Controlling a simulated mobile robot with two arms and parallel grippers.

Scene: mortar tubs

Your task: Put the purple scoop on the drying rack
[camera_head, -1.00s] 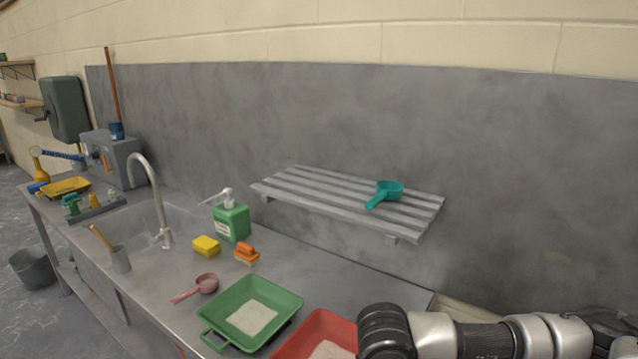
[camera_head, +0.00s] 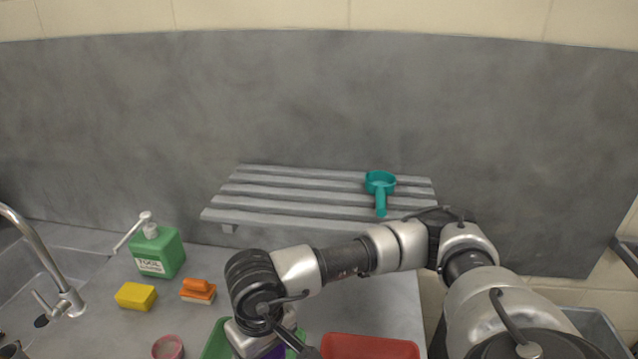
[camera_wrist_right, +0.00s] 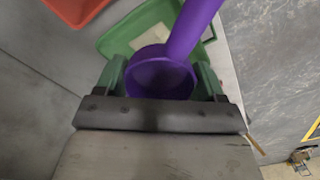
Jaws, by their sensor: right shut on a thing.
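The purple scoop (camera_wrist_right: 161,76) is held between the green fingers of my right gripper (camera_wrist_right: 160,80) in the right wrist view. Its bowl sits between the fingers and its handle points up and right in that picture. In the head view my right gripper is mostly hidden by my own wrist, with a bit of the purple scoop (camera_head: 273,352) showing at the bottom edge, over the green tub (camera_head: 213,346). The drying rack (camera_head: 280,192) is a grey slatted shelf on the back wall, above and behind the gripper. My left gripper is not in view.
A teal scoop (camera_head: 380,184) lies at the rack's right; its left and middle slats are bare. A red tub (camera_head: 370,346) is right of the green one. A soap bottle (camera_head: 160,252), yellow sponge (camera_head: 136,296), orange brush (camera_head: 198,291) and pink scoop (camera_head: 167,347) stand left.

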